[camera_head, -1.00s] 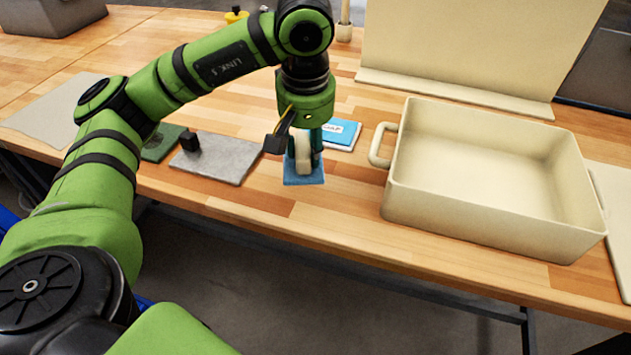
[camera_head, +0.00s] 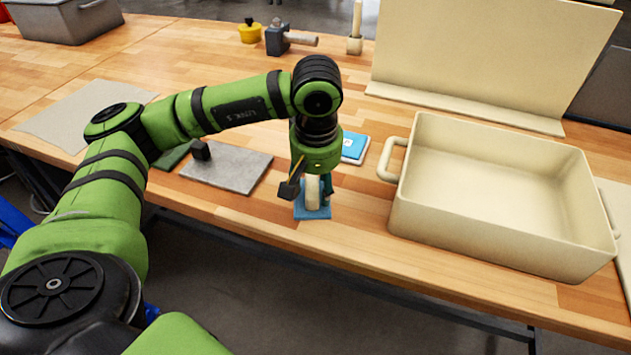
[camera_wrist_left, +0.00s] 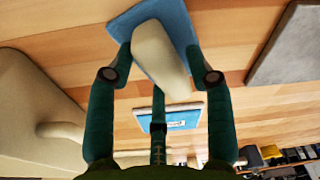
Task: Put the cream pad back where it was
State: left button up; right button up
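The cream pad (camera_head: 313,190) is a pale rounded block over a small blue square (camera_head: 313,213) near the table's front edge. My left gripper (camera_head: 312,182) points down at it. In the left wrist view the cream pad (camera_wrist_left: 160,57) lies between the fingers of my left gripper (camera_wrist_left: 159,52), which bend in against its sides. The blue square (camera_wrist_left: 186,22) shows just beyond the pad. I cannot tell whether the pad touches the square. My right gripper is not in view.
A large cream tray (camera_head: 500,225) stands to the right. A blue booklet (camera_head: 354,147) lies behind the gripper. A grey slab (camera_head: 235,170) with a black block (camera_head: 201,150) lies left. A hammer (camera_head: 280,40) and yellow pot (camera_head: 249,32) stand at the back.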

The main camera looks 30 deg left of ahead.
aim_at(316, 189)
pick_arm(q)
jog(key=shift+r, duration=0.15)
notch_tip(316, 189, up, 12)
jog(key=s, duration=0.1)
jog(key=shift+d+p, duration=0.4)
jog(key=shift+d, duration=0.05)
jog(key=shift+s, duration=0.1)
dwell(0.3)
